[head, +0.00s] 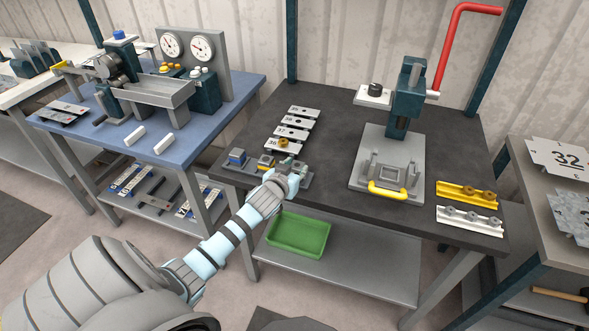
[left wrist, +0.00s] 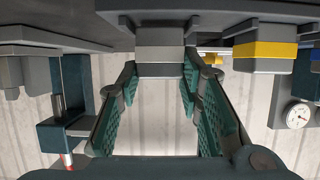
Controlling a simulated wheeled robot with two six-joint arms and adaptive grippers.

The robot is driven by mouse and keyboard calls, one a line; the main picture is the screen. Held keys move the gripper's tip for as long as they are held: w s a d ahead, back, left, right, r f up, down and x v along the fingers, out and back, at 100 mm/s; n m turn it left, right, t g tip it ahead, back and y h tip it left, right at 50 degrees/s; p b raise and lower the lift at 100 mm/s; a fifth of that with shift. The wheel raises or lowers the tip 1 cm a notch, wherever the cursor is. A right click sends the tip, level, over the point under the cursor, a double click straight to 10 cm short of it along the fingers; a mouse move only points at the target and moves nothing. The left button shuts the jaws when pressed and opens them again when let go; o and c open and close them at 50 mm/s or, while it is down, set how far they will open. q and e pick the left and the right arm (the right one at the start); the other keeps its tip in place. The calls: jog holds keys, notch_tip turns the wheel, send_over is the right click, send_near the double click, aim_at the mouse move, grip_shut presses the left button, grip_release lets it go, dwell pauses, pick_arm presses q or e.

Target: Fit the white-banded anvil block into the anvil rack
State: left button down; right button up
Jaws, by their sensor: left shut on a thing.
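The anvil rack (head: 305,183) is a low grey holder at the front left of the dark table. The white-banded anvil block (left wrist: 160,53) is between the fingers of my left gripper (left wrist: 160,78) in the left wrist view, which looks upside down. In the head view my left gripper (head: 290,170) is over the right part of the rack and hides most of the block. The block is in line with the yellow-banded block (left wrist: 265,52). I cannot tell whether it is fully seated. My right gripper is not in view.
A blue-banded block (head: 237,158) stands at the rack's left end. Numbered plates (head: 297,122) lie behind the rack. A press with a red lever (head: 405,105) stands to the right. A green bin (head: 298,234) is on the shelf below. The table's front edge is close.

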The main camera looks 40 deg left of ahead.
pick_arm(q)
jog(key=shift+f, duration=0.2)
jog(key=c, duration=1.1)
grip_release()
jog(key=shift+o, duration=0.2)
jog(key=v, duration=1.2)
jog(key=shift+s, duration=0.1)
